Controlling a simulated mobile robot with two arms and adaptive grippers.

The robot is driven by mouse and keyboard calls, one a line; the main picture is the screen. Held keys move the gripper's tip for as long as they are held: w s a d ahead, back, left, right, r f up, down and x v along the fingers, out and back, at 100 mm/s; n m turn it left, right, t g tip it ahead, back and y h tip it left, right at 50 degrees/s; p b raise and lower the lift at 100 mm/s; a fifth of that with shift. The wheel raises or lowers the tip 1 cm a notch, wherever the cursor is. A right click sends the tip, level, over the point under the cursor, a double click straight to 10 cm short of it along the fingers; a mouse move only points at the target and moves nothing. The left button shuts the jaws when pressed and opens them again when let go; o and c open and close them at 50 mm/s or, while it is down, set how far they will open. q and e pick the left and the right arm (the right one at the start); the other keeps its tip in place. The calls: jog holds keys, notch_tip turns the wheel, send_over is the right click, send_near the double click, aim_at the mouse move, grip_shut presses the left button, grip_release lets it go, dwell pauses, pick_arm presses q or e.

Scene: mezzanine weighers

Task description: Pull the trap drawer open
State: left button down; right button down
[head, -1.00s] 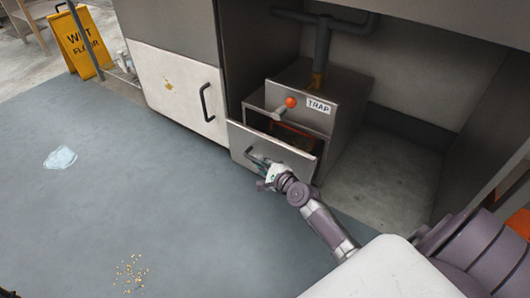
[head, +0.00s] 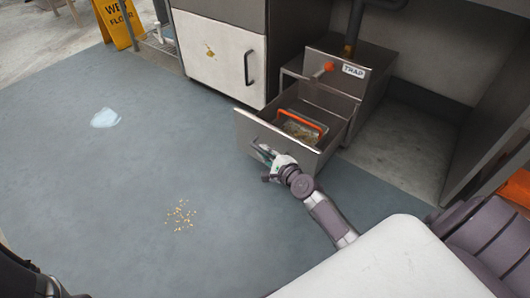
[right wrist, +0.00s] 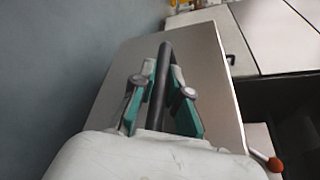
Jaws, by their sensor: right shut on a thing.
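The trap drawer (head: 247,128) is a grey metal drawer below a metal housing with a "TRAP" label (head: 354,70). It stands well out of the housing. Inside it I see a basket with an orange handle (head: 302,120) and yellowish bits in it. My right gripper (head: 268,158) is at the drawer's front. In the right wrist view its green-padded fingers (right wrist: 158,95) are shut on the dark bar handle (right wrist: 163,65) of the drawer front (right wrist: 205,70). My left gripper is not in view; a dark arm part shows at the lower left.
An orange-knobbed lever (head: 328,67) sticks out from the housing above the drawer. A white cabinet door (head: 215,60) is to the left. A clear puddle (head: 106,118) and scattered crumbs (head: 180,215) lie on the floor. A yellow wet-floor sign (head: 117,20) stands far left.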

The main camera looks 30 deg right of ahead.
dwell(0.3)
jog(key=c, duration=1.2)
grip_release()
jog(key=v, duration=0.4)
jog(key=f+v, duration=0.1)
jog(key=v, duration=0.3)
jog(key=f+v, duration=0.1)
jog(key=v, duration=0.4)
jog(key=shift+s+f, duration=0.25)
